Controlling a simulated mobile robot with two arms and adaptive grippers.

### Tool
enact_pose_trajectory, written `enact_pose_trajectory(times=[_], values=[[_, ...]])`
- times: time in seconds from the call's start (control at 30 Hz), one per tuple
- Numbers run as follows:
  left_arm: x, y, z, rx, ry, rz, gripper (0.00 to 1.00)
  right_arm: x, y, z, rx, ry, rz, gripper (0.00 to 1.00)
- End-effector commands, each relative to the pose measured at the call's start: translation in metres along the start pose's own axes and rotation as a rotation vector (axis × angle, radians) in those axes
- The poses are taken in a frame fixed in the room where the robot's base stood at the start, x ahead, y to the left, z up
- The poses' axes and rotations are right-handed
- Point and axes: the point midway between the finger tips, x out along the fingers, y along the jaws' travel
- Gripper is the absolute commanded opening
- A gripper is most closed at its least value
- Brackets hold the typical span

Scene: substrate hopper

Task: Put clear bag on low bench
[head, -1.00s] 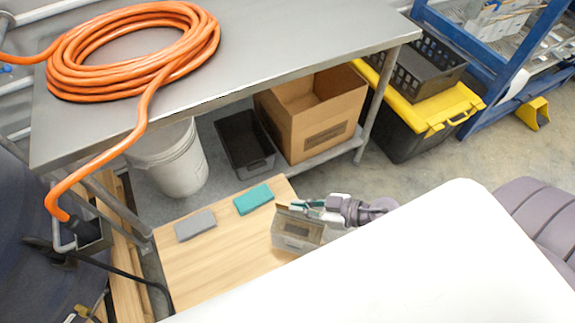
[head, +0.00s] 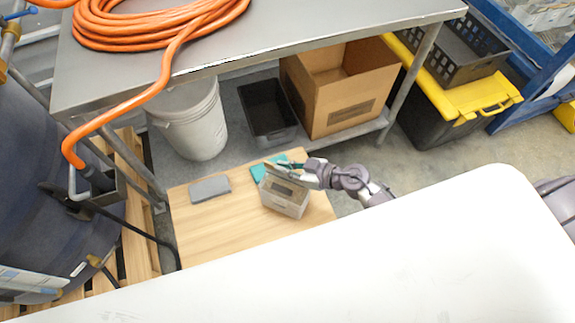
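The clear bag (head: 285,200) is a boxy, see-through pack with a dark label and a tan top edge. My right gripper (head: 284,169) is shut on its top edge from the right. The bag is upright over the right part of the low bench (head: 215,235), a pale wooden top. I cannot tell whether its bottom touches the wood. The gripper and bag partly hide a teal block (head: 262,168) on the bench. My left gripper is not in view.
A grey block (head: 209,189) lies on the bench's left part. A steel table (head: 300,40) with an orange hose (head: 150,30) stands behind, above a white bucket (head: 195,120), a black bin (head: 265,110) and a cardboard box (head: 345,90). A white surface (head: 400,260) fills the foreground.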

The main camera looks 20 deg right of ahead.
Motion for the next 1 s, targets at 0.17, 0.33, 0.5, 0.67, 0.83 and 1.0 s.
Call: enact_pose_trajectory(times=[0.17, 0.33, 0.5, 0.67, 0.83, 1.0], values=[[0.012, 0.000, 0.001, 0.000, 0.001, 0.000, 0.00, 0.009, 0.001, 0.014, -0.002, 0.009, 0.002, 0.00], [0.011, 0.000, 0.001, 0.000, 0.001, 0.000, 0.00, 0.008, 0.001, 0.014, -0.003, 0.009, 0.001, 0.00], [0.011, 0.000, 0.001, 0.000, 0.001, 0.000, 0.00, 0.008, -0.001, 0.018, 0.000, 0.000, -0.001, 0.19], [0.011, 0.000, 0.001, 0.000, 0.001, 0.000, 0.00, 0.008, -0.001, 0.018, -0.001, 0.000, -0.001, 0.31], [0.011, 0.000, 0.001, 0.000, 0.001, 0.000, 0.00, 0.008, 0.000, 0.018, -0.001, 0.001, -0.001, 0.31], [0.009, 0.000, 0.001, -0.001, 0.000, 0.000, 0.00, -0.004, 0.000, 0.019, 0.000, -0.002, 0.000, 0.31]])
